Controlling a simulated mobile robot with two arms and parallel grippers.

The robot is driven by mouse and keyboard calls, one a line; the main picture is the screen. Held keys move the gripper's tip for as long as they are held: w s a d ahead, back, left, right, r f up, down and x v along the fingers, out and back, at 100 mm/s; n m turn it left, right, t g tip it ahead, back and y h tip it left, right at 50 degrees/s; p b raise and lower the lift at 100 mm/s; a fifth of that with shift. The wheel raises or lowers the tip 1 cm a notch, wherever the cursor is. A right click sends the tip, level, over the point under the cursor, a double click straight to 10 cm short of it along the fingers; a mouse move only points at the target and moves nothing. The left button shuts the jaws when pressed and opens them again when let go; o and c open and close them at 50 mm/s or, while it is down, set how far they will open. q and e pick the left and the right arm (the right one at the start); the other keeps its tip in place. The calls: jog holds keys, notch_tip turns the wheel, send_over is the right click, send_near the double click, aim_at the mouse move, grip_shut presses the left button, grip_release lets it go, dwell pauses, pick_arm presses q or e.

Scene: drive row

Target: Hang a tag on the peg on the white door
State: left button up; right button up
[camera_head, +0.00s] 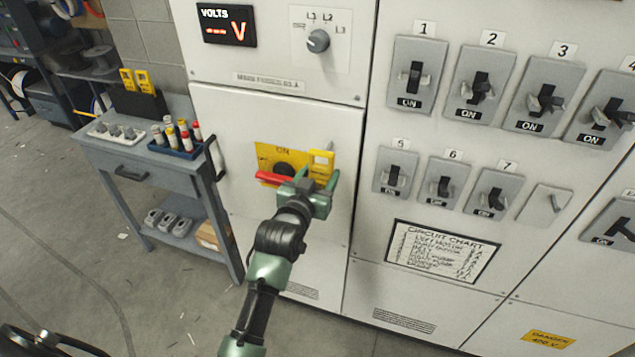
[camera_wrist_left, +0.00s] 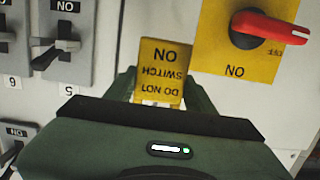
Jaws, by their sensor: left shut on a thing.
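My left gripper (camera_head: 318,192) is in front of the white door (camera_head: 235,130), shut on a yellow tag (camera_head: 323,162). In the left wrist view the tag (camera_wrist_left: 162,65) reads "DO NOT SWITCH ON" upside down, between the green fingers. It is close to the door, beside the yellow plate (camera_wrist_left: 220,45) of the red-handled switch (camera_wrist_left: 270,27). I cannot tell whether the tag touches the door or the peg. My right gripper is not in view.
A grey cart (camera_head: 180,165) at the left carries a holder with yellow tags (camera_head: 135,80) and a blue tray of cylinders (camera_head: 180,150). Panels of numbered switches (camera_head: 415,75) stand right of the door.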

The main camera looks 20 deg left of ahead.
pick_arm(q)
jog(key=shift+w+f+b, duration=0.15)
jog(key=shift+w+b, duration=0.95)
jog(key=shift+w, duration=0.45)
jog(key=shift+w+f, duration=0.3)
jog(key=shift+w, duration=0.2)
jog(key=shift+w+f, duration=0.1)
jog(key=o, duration=1.4)
jog(key=shift+f, duration=0.1)
